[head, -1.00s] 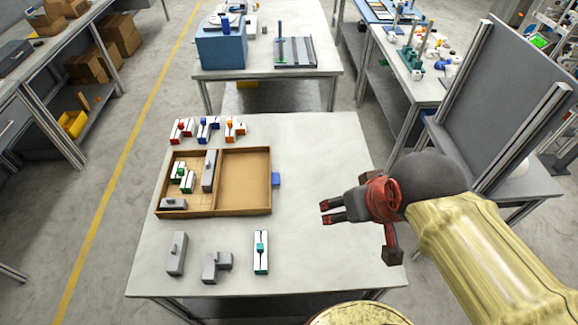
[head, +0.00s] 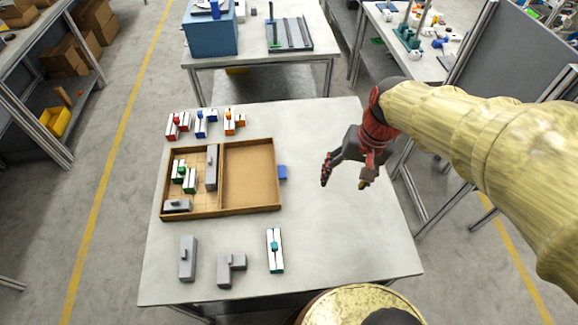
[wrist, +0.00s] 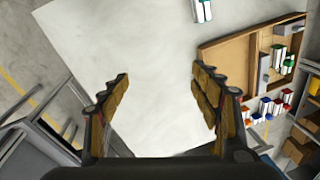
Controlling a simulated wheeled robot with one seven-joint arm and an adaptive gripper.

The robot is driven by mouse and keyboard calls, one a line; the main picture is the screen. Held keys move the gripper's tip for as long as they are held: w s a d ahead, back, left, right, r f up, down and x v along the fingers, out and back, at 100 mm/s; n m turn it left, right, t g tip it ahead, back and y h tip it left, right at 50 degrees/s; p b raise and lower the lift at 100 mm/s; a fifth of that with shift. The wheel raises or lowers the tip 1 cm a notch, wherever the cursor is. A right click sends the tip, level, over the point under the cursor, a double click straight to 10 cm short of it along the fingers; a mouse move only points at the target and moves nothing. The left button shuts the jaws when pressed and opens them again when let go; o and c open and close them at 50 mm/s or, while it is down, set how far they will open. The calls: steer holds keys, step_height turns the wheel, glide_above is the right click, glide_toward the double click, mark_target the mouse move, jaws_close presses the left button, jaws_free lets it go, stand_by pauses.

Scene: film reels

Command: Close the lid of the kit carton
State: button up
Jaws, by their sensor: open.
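The kit carton (head: 166,193) is a shallow brown tray on the table. Its left half holds green-and-white and grey parts. Its right half is the lid (head: 250,175), which lies open and flat, hollow side up and empty. A blue tab (head: 282,172) sticks out from the lid's right edge. My gripper (head: 345,184) is open and empty, above the table to the right of the tab, touching nothing. In the wrist view the open fingers (wrist: 160,75) show with the lid (wrist: 232,50) beyond them at the upper right. I cannot make out the tab there.
Red, blue and orange parts (head: 207,123) stand behind the carton. Two grey parts (head: 188,258) and a white part with a teal knob (head: 275,250) stand in front of it. The table (head: 340,240) is bare right of the carton. A grey panel (head: 515,50) stands at the right.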

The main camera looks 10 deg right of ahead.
steer(key=w+a+f+m+g+y, duration=0.25)
steer(key=w+f+m+y, duration=0.4)
steer(key=w+f, duration=1)
steer(key=m+t, duration=0.1)
steer(key=m, duration=0.7)
glide_toward(283, 171)
steer(key=shift+s+d+f+y, duration=0.3)
steer(key=shift+s+d+y, duration=0.2)
steer(key=shift+d, duration=0.15)
steer(key=shift+w+a+t, duration=0.15)
steer(key=shift+w+t, duration=0.1)
steer(key=b+x, duration=0.1)
steer(key=x, duration=0.6)
steer(key=shift+a+f, duration=0.1)
steer(key=shift+a, duration=0.2)
steer(key=c, duration=0.3)
jaws_close()
